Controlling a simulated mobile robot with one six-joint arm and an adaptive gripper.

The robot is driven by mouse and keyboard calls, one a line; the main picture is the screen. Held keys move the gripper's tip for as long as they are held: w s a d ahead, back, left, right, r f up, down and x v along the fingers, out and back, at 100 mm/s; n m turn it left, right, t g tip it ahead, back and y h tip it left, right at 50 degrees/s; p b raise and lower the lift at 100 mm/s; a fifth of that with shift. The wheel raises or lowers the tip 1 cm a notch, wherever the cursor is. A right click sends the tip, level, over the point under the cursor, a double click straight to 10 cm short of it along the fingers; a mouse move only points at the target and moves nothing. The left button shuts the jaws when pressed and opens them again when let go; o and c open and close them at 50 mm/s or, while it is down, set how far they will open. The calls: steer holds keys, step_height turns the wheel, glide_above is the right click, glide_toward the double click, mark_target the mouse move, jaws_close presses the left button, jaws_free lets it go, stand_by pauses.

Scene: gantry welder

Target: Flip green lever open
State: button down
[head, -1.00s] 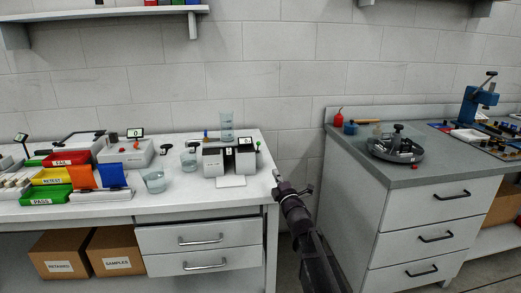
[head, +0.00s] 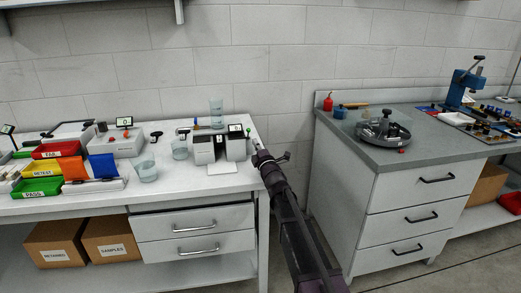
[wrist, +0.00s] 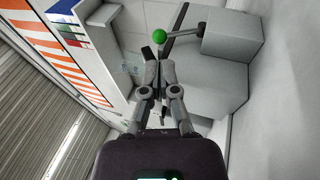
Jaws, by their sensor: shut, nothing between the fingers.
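The green lever shows in the wrist view as a green ball knob (wrist: 159,36) on a short metal rod, fixed to the side of a grey box-shaped machine (wrist: 205,70). In the head view the small green knob (head: 248,131) sits at the right side of the white and dark machine (head: 218,148), near the bench's right end. My gripper (wrist: 157,62) is shut and empty, its fingertips just below the knob in the wrist picture and apart from it. In the head view my gripper (head: 259,149) is just right of the machine.
Clear beakers (head: 146,170) stand left of the machine. Red, yellow and green bins (head: 46,190) are farther left. A drawer cabinet (head: 415,200) with a round dark fixture (head: 383,131) on top stands at right. A gap separates it from the white bench.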

mark_target(249, 132)
steer(key=shift+p+x, duration=0.6)
steer(key=shift+x, duration=1.8)
steer(key=shift+r, duration=0.1)
